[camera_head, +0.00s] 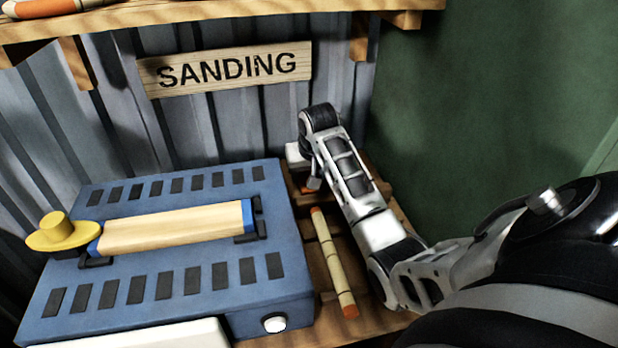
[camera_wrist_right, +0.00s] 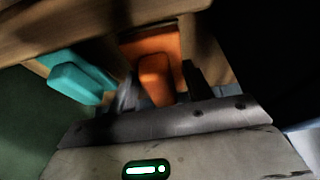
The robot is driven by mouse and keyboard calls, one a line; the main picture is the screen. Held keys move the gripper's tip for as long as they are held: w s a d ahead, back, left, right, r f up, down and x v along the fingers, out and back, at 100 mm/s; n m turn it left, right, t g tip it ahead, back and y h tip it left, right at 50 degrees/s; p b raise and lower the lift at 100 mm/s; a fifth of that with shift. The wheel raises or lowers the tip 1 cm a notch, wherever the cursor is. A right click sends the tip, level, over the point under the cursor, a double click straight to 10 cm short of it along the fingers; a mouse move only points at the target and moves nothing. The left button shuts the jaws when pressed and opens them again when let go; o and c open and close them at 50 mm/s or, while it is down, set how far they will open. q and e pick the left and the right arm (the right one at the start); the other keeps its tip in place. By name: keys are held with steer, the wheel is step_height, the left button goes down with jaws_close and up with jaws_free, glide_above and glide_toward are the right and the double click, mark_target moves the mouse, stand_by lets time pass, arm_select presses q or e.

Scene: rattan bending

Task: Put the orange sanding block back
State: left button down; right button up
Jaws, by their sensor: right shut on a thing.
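The orange sanding block (camera_wrist_right: 158,78) shows in the right wrist view as a flat orange base with a raised grip. My right gripper (camera_wrist_right: 158,94) is shut on this grip, its dark fingers on either side. The block is at the wooden slats; I cannot tell whether it touches them. In the head view my right gripper (camera_head: 312,184) is by the back of the slatted wooden bench, right of the blue sanding table, and only a sliver of the orange block (camera_head: 307,189) shows beneath it. My left gripper is not in view.
A teal block (camera_wrist_right: 78,82) lies beside the orange one in the wrist view. A rattan pole with orange ends (camera_head: 333,262) lies on the wooden slats. The blue table (camera_head: 190,255) carries a pale cylinder (camera_head: 175,228) and yellow knob (camera_head: 60,232). A shelf (camera_head: 220,14) overhangs.

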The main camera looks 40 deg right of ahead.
steer(key=shift+f, duration=0.8)
steer(key=shift+f, duration=0.15)
steer(key=o, duration=0.9)
steer(key=shift+o, duration=0.2)
steer(key=shift+r, duration=0.35)
steer(key=v, duration=1.1)
steer(key=shift+s+r, duration=0.2)
steer(key=shift+r, duration=0.05)
